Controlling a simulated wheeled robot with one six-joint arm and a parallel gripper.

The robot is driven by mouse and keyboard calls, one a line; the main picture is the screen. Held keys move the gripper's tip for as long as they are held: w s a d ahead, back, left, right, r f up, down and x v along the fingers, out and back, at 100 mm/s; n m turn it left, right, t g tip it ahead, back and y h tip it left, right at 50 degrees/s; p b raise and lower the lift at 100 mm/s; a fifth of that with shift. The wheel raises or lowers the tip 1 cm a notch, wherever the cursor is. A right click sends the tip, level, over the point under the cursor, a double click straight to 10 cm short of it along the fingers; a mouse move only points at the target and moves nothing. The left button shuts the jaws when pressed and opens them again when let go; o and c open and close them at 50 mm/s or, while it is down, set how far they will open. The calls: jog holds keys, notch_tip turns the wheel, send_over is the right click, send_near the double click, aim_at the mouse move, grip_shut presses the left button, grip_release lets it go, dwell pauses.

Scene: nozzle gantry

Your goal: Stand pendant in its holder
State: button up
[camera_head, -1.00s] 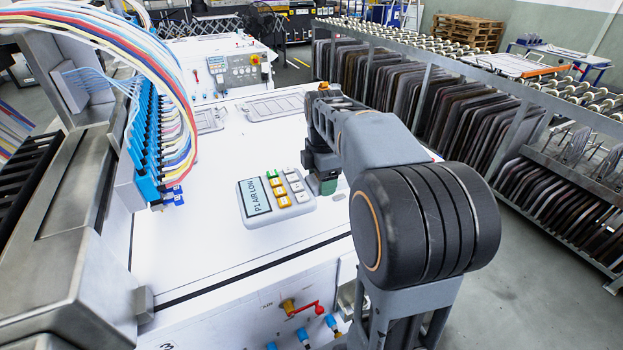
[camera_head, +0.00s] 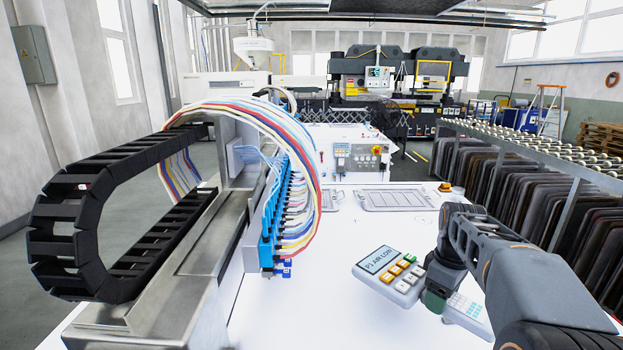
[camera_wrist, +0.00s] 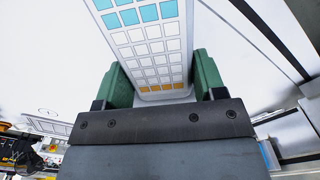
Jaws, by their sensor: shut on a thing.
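My gripper (camera_head: 437,298) is low over the white machine top. In the wrist view its green fingers (camera_wrist: 163,82) are shut on the pendant (camera_wrist: 150,40), a white keypad with blue keys at its far end, pale keys in the middle and an orange row nearest the gripper. In the head view the pendant (camera_head: 470,312) shows right of the green finger, partly hidden by the gripper and arm. I cannot tell whether it touches the surface. I cannot make out the holder in either view.
A grey display unit (camera_head: 393,274) reading "P1 AIR LON", with coloured keys, sits close left of my gripper. The nozzle row (camera_head: 275,215) with its hoses stands further left. The white top (camera_head: 330,260) between them is clear. A roller rack (camera_head: 540,160) runs along the right.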

aim_at(415, 287)
jog(key=w+m+p, duration=0.2)
jog(key=w+a+f+m+p, duration=0.1)
jog(key=m+p, duration=0.1)
jog(key=shift+w, duration=0.4)
jog(key=w+a+f+m+p, duration=0.2)
jog(key=m+p, duration=0.1)
jog(key=p, duration=0.2)
jog(key=shift+a+f, duration=0.15)
jog(key=a+f+p, duration=0.1)
jog(key=p, duration=0.1)
jog(key=a+f+m+p, duration=0.1)
jog(key=p, duration=0.1)
jog(key=a+m+p, duration=0.1)
jog(key=a+p, duration=0.1)
jog(key=p, duration=0.1)
jog(key=shift+s+f, duration=0.3)
jog(key=shift+f, duration=0.1)
jog(key=s+a+p, duration=0.1)
jog(key=p, duration=0.1)
jog(key=s+a+f+p, duration=0.1)
jog(key=p, duration=0.1)
jog(key=shift+s+a+f+p, duration=0.1)
jog(key=shift+s+a+p, duration=0.2)
jog(key=shift+s, duration=0.05)
jog(key=shift+s+a+n+p, duration=0.45)
jog(key=shift+a+p, duration=0.2)
jog(key=shift+p, duration=0.35)
jog(key=shift+s+a, duration=0.1)
